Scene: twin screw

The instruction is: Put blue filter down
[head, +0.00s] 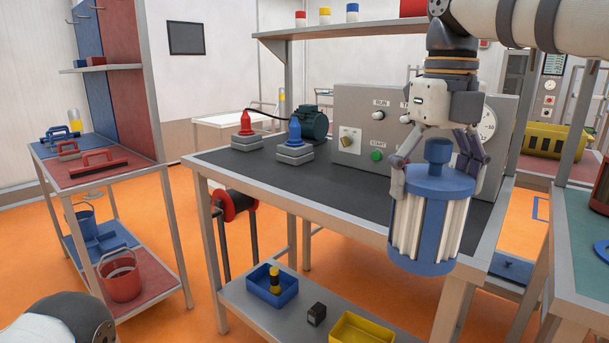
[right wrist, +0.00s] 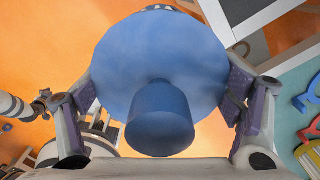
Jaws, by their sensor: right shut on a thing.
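The blue filter (head: 430,220) has a white pleated body between blue end caps and a blue knob on top. It hangs upright in my right gripper (head: 438,165) at the right of the head view. The gripper's fingers are shut on it from both sides near its top cap. In the head view it overlaps the front edge of the workbench (head: 330,190). In the right wrist view its blue cap (right wrist: 160,65) and knob fill the middle, with orange floor around it. My left gripper is not in view; only part of my left arm shows at the bottom left.
Red (head: 245,130) and blue (head: 295,135) topped pieces stand on grey blocks on the bench, before a green motor (head: 314,122) and a control panel (head: 370,110). The dark front of the bench is clear. A teal-topped table (head: 585,245) stands at the right, a red-and-blue cart (head: 100,172) at the left.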

